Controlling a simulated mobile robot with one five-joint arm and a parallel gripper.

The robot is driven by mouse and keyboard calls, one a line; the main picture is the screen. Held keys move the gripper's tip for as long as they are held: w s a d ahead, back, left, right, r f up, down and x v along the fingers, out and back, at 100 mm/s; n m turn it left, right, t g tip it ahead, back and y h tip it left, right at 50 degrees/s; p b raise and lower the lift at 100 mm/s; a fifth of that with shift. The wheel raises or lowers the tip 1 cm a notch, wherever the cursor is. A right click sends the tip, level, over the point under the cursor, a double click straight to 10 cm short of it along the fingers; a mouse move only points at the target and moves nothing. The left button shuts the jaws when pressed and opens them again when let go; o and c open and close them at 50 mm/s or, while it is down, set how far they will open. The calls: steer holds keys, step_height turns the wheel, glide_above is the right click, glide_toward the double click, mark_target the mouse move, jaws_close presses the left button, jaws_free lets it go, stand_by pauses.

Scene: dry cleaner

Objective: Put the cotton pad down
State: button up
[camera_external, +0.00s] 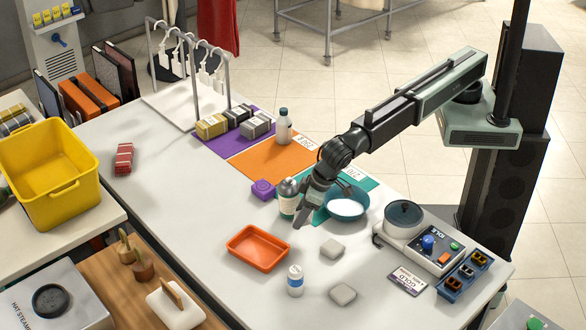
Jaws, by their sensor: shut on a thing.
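My gripper (304,217) is above the white table, just in front of and beside the dark-capped bottle (288,198). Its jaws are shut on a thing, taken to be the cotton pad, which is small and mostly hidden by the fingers. Two pale grey-white pads lie flat on the table to the right of the gripper: one pad (332,248) nearer to it and another pad (343,294) closer to the front edge. Both are apart from the gripper.
A teal bowl (346,205) with pale contents stands right of the gripper. An orange tray (258,248), a white bottle (295,280) and a purple block (263,190) stand around it. A control box (433,245) is at right. The table's left part is mostly clear.

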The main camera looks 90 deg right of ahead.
steer(key=s+d, duration=0.2)
steer(key=shift+s+d+r, duration=0.2)
steer(key=shift+s, duration=0.2)
steer(key=w+a+m+t+h+b, duration=0.1)
steer(key=w+a+t, duration=0.1)
steer(key=w+a, duration=0.35)
step_height(320, 180, up, 4)
steer(key=m+t+h+b, duration=0.2)
steer(key=t+h, duration=0.1)
glide_above(247, 248)
steer(key=s+a, duration=0.2)
steer(key=s, duration=0.1)
steer(key=f+b, duration=1)
steer(key=shift+s+d+f, duration=0.1)
steer(key=shift+s+d, duration=0.15)
steer(key=shift+d, duration=0.05)
steer(key=shift+r+y, duration=0.2)
steer(key=shift+y, duration=0.1)
steer(key=shift+f, duration=0.15)
steer(key=o, duration=1.2)
steer(key=shift+c, duration=0.2)
